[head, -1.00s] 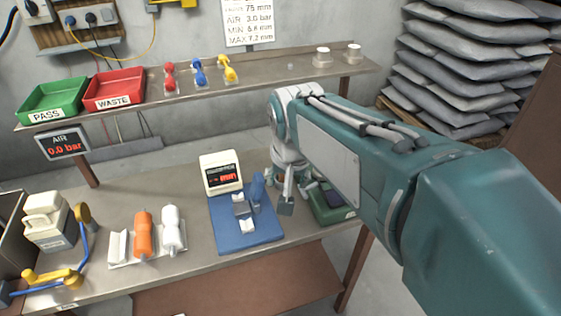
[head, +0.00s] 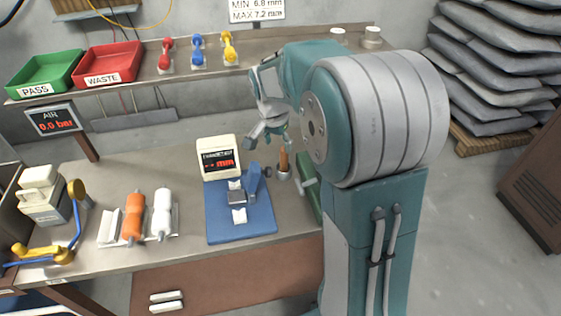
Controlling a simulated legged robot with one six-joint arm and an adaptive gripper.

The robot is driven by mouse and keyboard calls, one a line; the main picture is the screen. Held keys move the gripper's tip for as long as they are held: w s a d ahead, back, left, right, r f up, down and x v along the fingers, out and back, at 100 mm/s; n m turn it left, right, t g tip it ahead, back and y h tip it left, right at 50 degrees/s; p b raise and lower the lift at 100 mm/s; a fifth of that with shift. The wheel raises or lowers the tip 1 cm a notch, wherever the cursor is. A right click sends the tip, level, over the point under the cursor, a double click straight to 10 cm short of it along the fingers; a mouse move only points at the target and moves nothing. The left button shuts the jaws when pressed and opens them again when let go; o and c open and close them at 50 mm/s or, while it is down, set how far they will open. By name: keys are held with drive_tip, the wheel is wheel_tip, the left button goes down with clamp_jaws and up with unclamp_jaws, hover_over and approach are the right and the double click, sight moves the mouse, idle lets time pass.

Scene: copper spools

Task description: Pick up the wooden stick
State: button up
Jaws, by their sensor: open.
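A wooden stick (head: 284,160) stands upright in a small grey holder (head: 284,176) on the workbench, just right of the blue fixture. Only its upper part shows above the holder. My gripper (head: 264,138) is open and empty. It hangs above the bench, up and to the left of the stick in the picture, and looks apart from it. My arm hides part of the gripper and of the area right of the stick.
A blue fixture (head: 222,225) with a white display (head: 219,157) stands left of the stick. A green case (head: 308,200) lies close on the right, partly behind my arm. A shelf (head: 130,84) with trays runs behind.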

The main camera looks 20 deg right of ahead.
sight(285, 155)
drive_tip(key=d+f, duration=0.2)
drive_tip(key=f, duration=0.1)
drive_tip(key=d+f, duration=0.1)
drive_tip(key=f, duration=0.1)
drive_tip(key=shift+w+f, duration=0.1)
drive_tip(key=shift+w, duration=0.1)
drive_tip(key=shift+f, duration=0.25)
drive_tip(key=shift+a, duration=0.65)
drive_tip(key=shift+c, duration=0.9)
drive_tip(key=c, duration=0.5)
clamp_jaws()
drive_tip(key=shift+d, duration=0.4)
